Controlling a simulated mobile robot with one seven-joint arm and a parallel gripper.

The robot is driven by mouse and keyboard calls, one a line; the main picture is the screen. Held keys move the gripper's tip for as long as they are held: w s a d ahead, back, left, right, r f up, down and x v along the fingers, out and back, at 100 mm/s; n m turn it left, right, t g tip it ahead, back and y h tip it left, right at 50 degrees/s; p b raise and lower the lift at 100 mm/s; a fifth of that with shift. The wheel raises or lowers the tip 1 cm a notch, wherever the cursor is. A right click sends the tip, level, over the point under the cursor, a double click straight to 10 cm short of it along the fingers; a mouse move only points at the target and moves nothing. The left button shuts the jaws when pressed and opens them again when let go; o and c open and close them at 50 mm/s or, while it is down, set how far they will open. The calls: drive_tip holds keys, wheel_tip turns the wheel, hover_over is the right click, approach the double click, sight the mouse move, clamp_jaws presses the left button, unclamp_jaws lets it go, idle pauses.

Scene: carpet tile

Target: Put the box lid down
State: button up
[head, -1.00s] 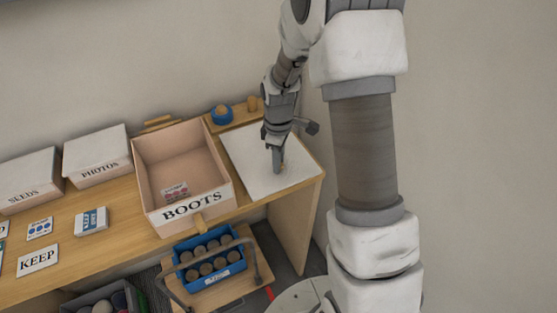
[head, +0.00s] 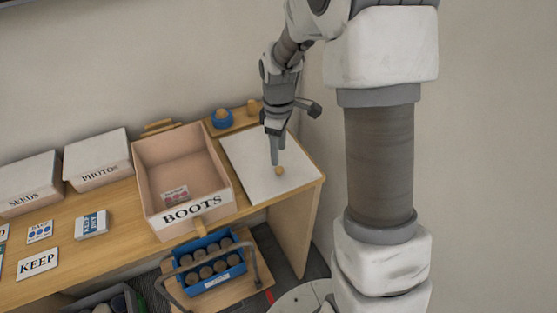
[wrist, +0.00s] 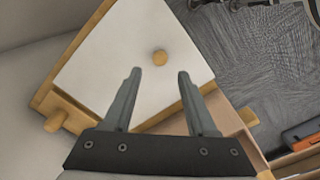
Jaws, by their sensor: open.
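The white box lid (head: 253,179) lies flat on the right end of the wooden bench, right of the open BOOTS box (head: 184,182). A round wooden knob (head: 279,171) stands on its top. In the wrist view the lid (wrist: 113,68) shows its white top, with the knob (wrist: 160,58) beyond the fingertips. My gripper (head: 276,162) is above the lid, just behind the knob. Its two fingers (wrist: 159,72) are apart with nothing between them. The BOOTS box has no lid on it and holds a small card (head: 175,194).
Lidded SEEDS (head: 30,184) and PHOTOS (head: 97,160) boxes stand left. A KEEP card (head: 38,263) and other cards lie at the front left. A blue crate of round items (head: 209,267) stands below the BOOTS box. A blue object (head: 221,118) sits behind the lid.

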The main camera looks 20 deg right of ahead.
drive_tip(key=s+r+m+t, duration=0.15)
drive_tip(key=s+r, duration=0.25)
drive_tip(key=r, duration=0.4)
drive_tip(key=s+r+m+t, duration=0.1)
drive_tip(key=s+r+m, duration=0.2)
drive_tip(key=s+r, duration=0.35)
drive_tip(key=s+r+m+t, duration=0.1)
drive_tip(key=s+r+m, duration=0.1)
drive_tip(key=s, duration=0.3)
drive_tip(key=s+a+r+m+t, duration=0.1)
drive_tip(key=s+r+m+t, duration=0.1)
drive_tip(key=s, duration=0.4)
drive_tip(key=r+m, duration=0.1)
drive_tip(key=m, duration=0.1)
drive_tip(key=shift+s+a+m, duration=0.15)
drive_tip(key=shift+m, duration=0.2)
drive_tip(key=shift+c, duration=0.6)
drive_tip(key=shift+a, duration=0.2)
